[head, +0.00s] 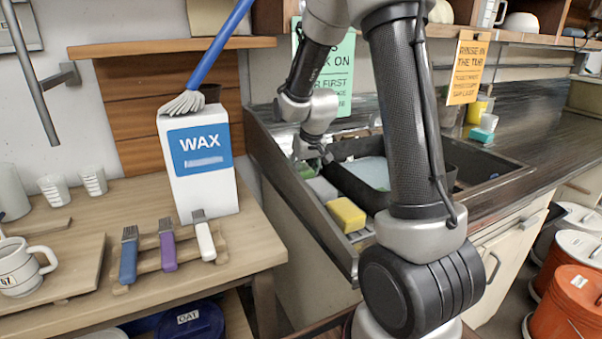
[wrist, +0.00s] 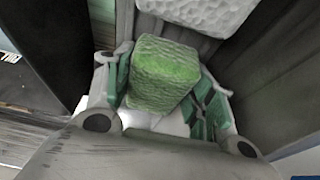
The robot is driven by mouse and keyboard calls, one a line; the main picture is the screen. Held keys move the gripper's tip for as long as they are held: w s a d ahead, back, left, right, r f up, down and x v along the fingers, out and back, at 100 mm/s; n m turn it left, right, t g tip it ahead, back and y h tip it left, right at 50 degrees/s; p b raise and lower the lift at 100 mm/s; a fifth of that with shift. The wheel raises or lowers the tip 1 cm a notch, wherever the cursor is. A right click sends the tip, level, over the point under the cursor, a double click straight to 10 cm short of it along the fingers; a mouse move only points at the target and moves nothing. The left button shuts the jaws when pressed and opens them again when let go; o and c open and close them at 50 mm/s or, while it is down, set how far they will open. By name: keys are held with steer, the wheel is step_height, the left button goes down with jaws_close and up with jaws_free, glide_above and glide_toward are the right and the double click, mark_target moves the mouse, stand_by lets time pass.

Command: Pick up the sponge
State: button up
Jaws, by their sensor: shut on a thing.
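A green, rough-textured block that looks like a sponge (wrist: 163,72) sits between the fingers of my gripper (wrist: 160,85) in the wrist view. The fingers are shut on it, with dark green pads at its sides. In the head view my gripper (head: 313,157) is low at the left end of the sink ledge. The green block is small there, just below the fingers, and partly hidden. A yellow sponge-like block (head: 346,215) lies apart on the ledge, nearer the front.
A pale grey block (head: 322,189) lies between the gripper and the yellow block; it also shows in the wrist view (wrist: 185,8). A dark basin (head: 350,184) stands right beside them. The WAX box (head: 205,190) stands left on the wooden table (head: 245,245).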

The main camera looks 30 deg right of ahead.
mark_target(304, 168)
steer(key=shift+d+r, duration=0.15)
steer(key=shift+r, duration=0.15)
step_height(304, 168, up, 7)
steer(key=shift+d+f, duration=0.15)
steer(key=shift+f, duration=0.05)
steer(key=d, duration=1.9)
steer(key=shift+d+f, duration=0.15)
steer(key=shift+o, duration=1.2)
steer(key=c, duration=0.4)
